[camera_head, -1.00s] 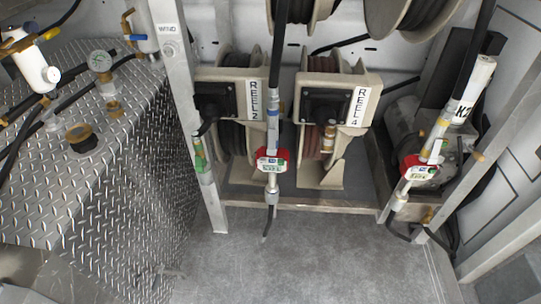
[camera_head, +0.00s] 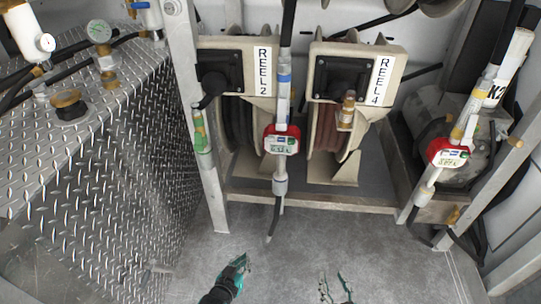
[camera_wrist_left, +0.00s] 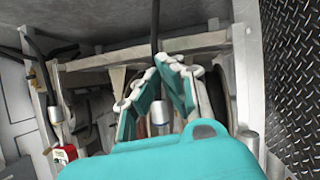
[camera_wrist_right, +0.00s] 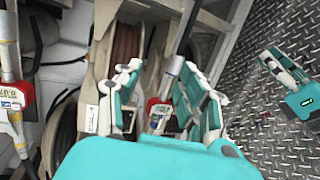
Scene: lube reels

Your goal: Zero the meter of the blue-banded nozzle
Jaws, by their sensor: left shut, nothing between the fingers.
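The blue-banded nozzle (camera_head: 284,80) hangs upright in front of the reels in the head view. Its red meter (camera_head: 281,140) has a small display facing me, too small to read. In the right wrist view the red meter (camera_wrist_right: 160,112) shows behind and between the fingers. In the left wrist view the grey lower end of the nozzle (camera_wrist_left: 160,118) shows behind the fingers; its meter is hidden. My left gripper (camera_head: 241,262) is shut and empty, below and left of the nozzle. My right gripper (camera_head: 337,288) is open and empty, lower right of it. Neither touches the nozzle.
A yellow-banded nozzle with another red meter (camera_head: 448,152) hangs at the right. A green-marked nozzle (camera_head: 201,135) hangs by the left post. The reel 2 housing (camera_head: 228,62) and reel 4 housing (camera_head: 340,70) stand behind. A diamond-plate tank (camera_head: 125,165) fills the left. The front floor is clear.

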